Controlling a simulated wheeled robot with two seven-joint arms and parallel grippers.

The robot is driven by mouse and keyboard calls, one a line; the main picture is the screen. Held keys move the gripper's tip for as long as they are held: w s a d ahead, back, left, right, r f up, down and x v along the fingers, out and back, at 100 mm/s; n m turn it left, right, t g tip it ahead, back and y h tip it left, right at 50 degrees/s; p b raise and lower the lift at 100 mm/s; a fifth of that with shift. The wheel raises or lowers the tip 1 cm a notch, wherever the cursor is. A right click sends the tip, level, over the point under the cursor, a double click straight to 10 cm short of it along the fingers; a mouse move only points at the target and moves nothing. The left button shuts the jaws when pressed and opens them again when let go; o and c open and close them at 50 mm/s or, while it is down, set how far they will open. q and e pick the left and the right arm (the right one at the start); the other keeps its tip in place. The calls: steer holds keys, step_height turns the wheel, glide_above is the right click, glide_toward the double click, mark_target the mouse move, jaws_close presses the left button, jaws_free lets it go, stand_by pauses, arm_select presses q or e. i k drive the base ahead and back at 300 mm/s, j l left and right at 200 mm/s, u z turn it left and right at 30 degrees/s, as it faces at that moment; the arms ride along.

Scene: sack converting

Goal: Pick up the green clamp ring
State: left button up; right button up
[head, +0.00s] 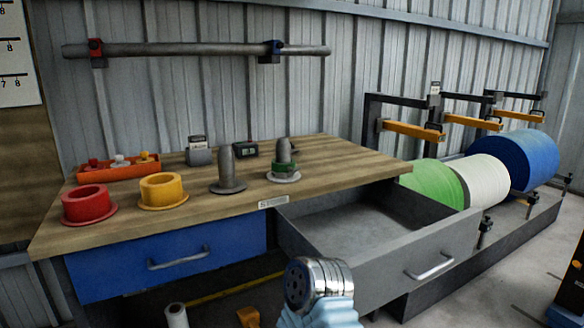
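The green clamp ring (284,168) sits low around a grey upright post (284,151) on the right part of the wooden workbench (225,205). A pale round base (284,178) shows just beneath the ring. The ring appears upright and level. Neither of my grippers shows in the head view. A metallic joint with a pale blue part, apparently mine, rises at the bottom centre, well in front of the bench, with no fingers visible.
A bare grey post (227,170), a yellow flanged ring (162,189) and a red one (88,203) stand left of the green ring. A grey drawer (440,258) juts out open below the bench's right side. The blue drawer (168,262) is shut. Large rolls (480,178) stand right.

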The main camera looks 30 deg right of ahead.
mark_target(276, 167)
steer(key=l+z, duration=0.15)
steer(key=z, duration=0.9)
steer(key=k+j+z, duration=0.1)
steer(key=j+z, duration=0.15)
steer(key=k+j+z, duration=0.15)
steer(key=z, duration=0.15)
